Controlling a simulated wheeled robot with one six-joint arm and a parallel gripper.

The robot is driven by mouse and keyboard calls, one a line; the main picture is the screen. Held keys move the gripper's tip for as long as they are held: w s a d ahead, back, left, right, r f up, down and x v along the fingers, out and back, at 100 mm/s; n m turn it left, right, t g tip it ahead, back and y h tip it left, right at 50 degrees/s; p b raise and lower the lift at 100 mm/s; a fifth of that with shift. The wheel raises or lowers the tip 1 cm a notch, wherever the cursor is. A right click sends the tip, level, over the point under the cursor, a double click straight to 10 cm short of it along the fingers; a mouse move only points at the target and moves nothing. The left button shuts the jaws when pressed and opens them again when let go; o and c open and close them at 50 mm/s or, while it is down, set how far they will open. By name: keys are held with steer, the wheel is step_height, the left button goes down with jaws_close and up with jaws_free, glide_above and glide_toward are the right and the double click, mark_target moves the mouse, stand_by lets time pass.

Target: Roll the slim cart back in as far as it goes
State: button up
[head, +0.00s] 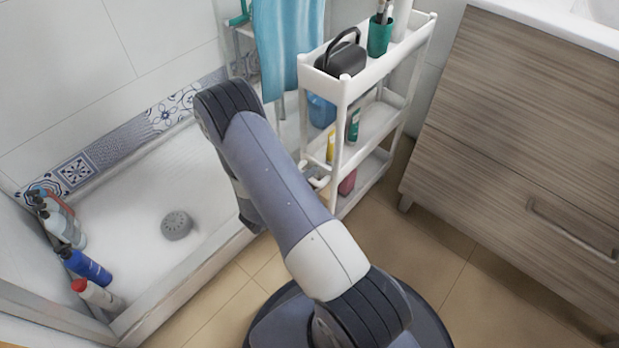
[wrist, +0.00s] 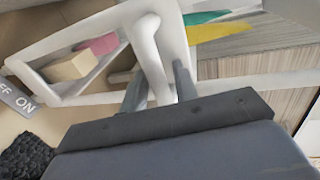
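The slim cart (head: 343,84) is a white three-tier trolley standing out on the floor between the shower tray and the vanity. Its pale handle (wrist: 155,65) is a curved loop on the near end; it shows large in the wrist view. My gripper (wrist: 161,88) has its two grey fingers drawn close together, one on either side of the handle bar, and looks shut on it. In the head view my arm covers the gripper and part of the cart's near end.
The wooden vanity (head: 530,130) stands on the cart's right. The shower tray (head: 150,205) lies left, with bottles (head: 85,265) in its corner. A blue towel (head: 290,45) hangs beside the cart. The cart carries a black case (head: 342,60) and a green cup (head: 380,36).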

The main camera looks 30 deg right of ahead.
mark_target(359, 137)
jaws_close()
steer(key=shift+w+d, duration=0.15)
steer(key=r+x, duration=0.1)
steer(key=x, duration=0.6)
steer(key=r+b+x, duration=0.1)
steer(key=r+x, duration=0.1)
steer(key=x, duration=0.6)
steer(key=d+r+x, duration=0.1)
steer(key=r+x, duration=0.1)
steer(key=x, duration=0.5)
steer(key=shift+w+d+b, duration=0.2)
steer(key=shift+b, duration=0.2)
steer(key=shift+r+x, duration=0.2)
steer(key=shift+x, duration=0.85)
steer(key=shift+r, duration=0.1)
steer(key=shift+o, duration=0.9)
jaws_free()
steer(key=shift+w+d, duration=0.1)
steer(key=shift+d, duration=0.1)
